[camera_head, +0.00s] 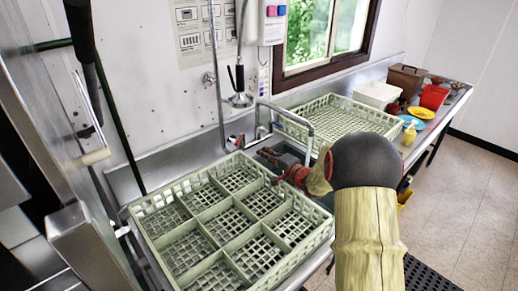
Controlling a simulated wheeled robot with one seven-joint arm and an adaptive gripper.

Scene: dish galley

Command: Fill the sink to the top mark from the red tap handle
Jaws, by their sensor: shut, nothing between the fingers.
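The sink (322,190) lies between two dish racks, mostly hidden by my gripper, my arm and the front rack. Its water level and marks cannot be made out. A small red tap handle (231,141) sits at the wall side of the sink, left of the metal spout (286,108), with a paler part beside it. The spout reaches out over the sink. My gripper (277,180), reddish and worn-looking, is shut and empty above the sink area, to the right of and nearer than the red handle, apart from it. Whether water runs cannot be told.
A pale green divided rack (143,216) fills the near counter; another rack (376,119) stands beyond the sink. A spray hose (239,99) hangs at the wall. A white tub (377,94), red bucket (434,97) and yellow bottle (409,134) stand at the far right.

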